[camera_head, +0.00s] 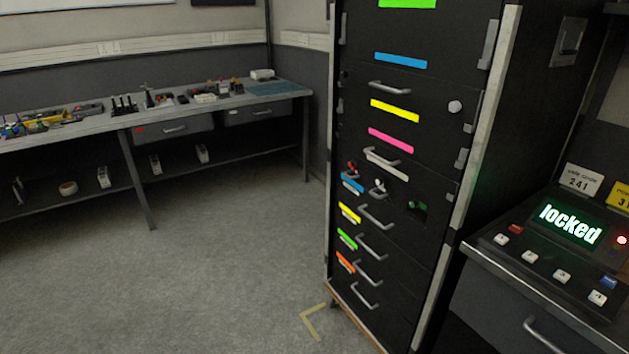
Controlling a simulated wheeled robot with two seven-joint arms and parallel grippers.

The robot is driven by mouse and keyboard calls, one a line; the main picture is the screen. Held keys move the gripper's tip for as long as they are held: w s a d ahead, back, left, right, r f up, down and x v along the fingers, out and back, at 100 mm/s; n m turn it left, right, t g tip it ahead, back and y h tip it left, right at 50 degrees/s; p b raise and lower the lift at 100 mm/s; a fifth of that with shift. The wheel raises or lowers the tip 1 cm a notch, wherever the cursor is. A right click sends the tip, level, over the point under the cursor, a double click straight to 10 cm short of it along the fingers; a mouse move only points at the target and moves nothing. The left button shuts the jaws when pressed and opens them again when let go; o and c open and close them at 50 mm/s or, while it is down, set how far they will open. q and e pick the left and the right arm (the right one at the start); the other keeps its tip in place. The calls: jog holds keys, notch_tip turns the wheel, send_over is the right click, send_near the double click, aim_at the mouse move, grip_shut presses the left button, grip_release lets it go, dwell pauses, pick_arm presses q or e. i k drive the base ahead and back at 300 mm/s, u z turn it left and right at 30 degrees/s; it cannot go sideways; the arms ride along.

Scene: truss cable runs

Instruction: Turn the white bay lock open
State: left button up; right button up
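A tall black cabinet (440,60) with several drawers stands right of centre. Part way down its front is a row of three small knobs: a red one (351,168) at left, a white one (379,187) in the middle and a green one (417,207) at right. The white knob is small, and its turn position is too fine to tell. Another white round knob (455,107) sits higher, at the right of the yellow-labelled drawer. A console screen (570,223) at right reads "locked" in green. Neither of my grippers is in view.
The console (545,262) has several buttons, a red light (621,240) and a white card (579,181) reading 241 behind it. A workbench (95,132) with tools stands at left. The grey floor (200,270) between bench and cabinet is clear. Drawer handles (376,218) stick out.

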aim_at(379, 182)
jog(key=u, duration=0.75)
jog(key=i, duration=2.8)
jog(key=z, duration=2.35)
